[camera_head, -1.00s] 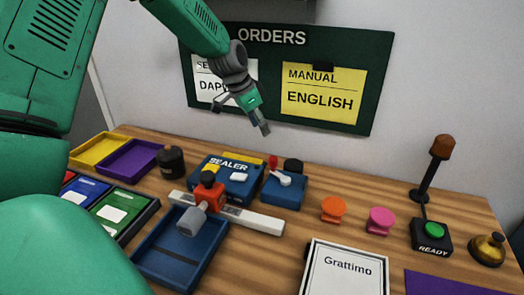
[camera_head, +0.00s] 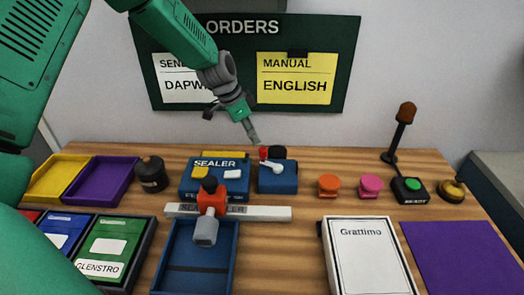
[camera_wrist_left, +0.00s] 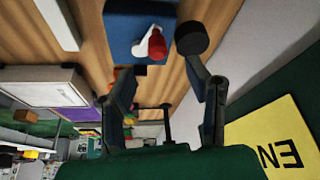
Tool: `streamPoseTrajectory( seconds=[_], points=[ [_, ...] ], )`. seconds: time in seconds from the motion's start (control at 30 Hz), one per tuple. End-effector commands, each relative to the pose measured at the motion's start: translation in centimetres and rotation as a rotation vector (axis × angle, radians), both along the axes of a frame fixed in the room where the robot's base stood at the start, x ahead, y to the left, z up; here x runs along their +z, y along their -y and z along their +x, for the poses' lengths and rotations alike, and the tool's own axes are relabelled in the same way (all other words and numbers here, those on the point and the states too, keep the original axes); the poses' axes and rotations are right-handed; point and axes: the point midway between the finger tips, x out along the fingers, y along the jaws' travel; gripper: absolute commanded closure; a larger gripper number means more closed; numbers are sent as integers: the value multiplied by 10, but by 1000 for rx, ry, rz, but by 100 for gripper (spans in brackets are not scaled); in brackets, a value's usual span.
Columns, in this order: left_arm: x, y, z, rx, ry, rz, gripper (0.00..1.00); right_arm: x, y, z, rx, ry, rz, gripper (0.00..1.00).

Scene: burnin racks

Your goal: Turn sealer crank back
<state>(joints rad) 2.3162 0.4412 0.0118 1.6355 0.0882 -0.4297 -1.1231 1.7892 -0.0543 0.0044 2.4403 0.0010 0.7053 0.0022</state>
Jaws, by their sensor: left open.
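The sealer crank (camera_head: 270,165) is a white arm with a red knob (camera_head: 263,154), on a small blue box (camera_head: 278,181) right of the sealer (camera_head: 215,182). In the left wrist view, the crank (camera_wrist_left: 140,48) and red knob (camera_wrist_left: 157,44) show at the upper middle, beyond the fingers. My left gripper (camera_head: 235,122) is open and empty, above and slightly left of the knob. Its lower finger looks close to the knob in the head view; contact cannot be told. In the left wrist view, the gripper (camera_wrist_left: 168,68) has its fingers apart. My right gripper is not in view.
A black round thing (camera_head: 278,151) stands behind the crank box. A red stamp-like tool (camera_head: 211,197) stands at a white rail (camera_head: 265,213) in front of the sealer. Orange (camera_head: 328,185) and pink (camera_head: 370,185) knobs sit to the right. The orders board (camera_head: 350,70) hangs behind.

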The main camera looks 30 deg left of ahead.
Motion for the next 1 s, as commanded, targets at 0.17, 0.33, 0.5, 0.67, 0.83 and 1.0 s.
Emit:
streamPoseTrajectory(
  seconds=[0.17,0.33,0.5,0.67,0.83,1.0],
  points=[
    [-37,11,11,-2,-3,3,56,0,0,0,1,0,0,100],
    [-59,19,19,-2,0,5,56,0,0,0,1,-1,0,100],
    [-71,22,23,-1,1,3,56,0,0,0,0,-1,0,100],
    [-74,21,24,-1,2,0,56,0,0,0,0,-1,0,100],
    [-74,21,24,-1,1,1,59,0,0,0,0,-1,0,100],
    [-74,20,24,0,1,2,100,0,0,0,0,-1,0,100]
  ],
)
